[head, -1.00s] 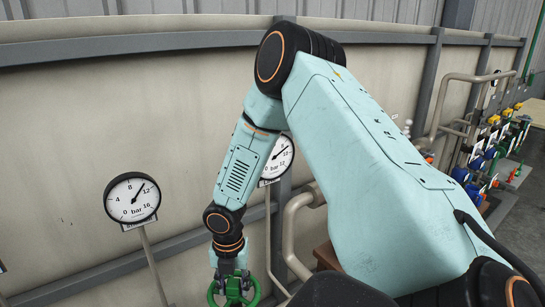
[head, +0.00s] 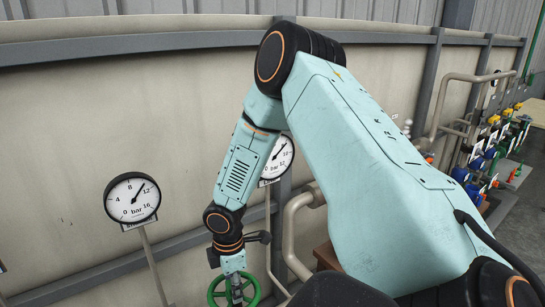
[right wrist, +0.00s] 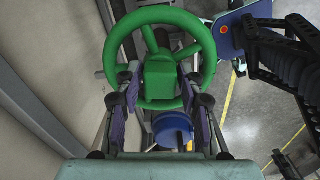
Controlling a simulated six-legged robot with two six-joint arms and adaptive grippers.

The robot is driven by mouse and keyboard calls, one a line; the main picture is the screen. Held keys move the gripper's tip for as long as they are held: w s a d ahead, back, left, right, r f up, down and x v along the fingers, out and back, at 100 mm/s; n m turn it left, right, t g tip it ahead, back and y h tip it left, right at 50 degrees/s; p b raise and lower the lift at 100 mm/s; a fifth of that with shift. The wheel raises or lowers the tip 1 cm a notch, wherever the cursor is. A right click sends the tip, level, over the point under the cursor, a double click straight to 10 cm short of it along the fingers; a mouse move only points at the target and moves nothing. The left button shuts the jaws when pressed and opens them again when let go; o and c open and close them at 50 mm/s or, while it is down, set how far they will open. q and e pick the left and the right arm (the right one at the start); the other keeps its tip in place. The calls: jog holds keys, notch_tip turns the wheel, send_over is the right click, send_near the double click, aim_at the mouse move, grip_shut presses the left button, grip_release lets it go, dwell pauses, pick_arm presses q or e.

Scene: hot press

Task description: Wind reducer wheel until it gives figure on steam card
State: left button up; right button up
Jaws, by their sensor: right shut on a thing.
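The green handwheel (head: 252,297) stands at the bottom of the head view and is cut off by the lower edge. The right wrist view shows its rim (right wrist: 207,45), spokes and square hub. My right gripper (head: 235,285) reaches down onto it, fingers on either side of the hub, shut on the wheel. A round white gauge (head: 132,198) marked in bar stands left of it, its needle between 8 and 12. A second gauge (head: 279,157) is partly behind my right arm. I cannot make out a steam card. My left gripper is not in view.
A beige wall with grey rails (head: 80,110) runs behind. A beige bent pipe (head: 294,232) stands close right of the wheel. Blue and yellow valves (head: 478,160) are at far right. A blue part (right wrist: 172,128) lies below the wheel in the right wrist view.

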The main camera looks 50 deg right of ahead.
dwell(0.3)
jog(key=m, duration=0.9)
jog(key=shift+m, duration=0.3)
jog(key=m, duration=0.5)
jog(key=shift+m, duration=0.3)
jog(key=m, duration=0.5)
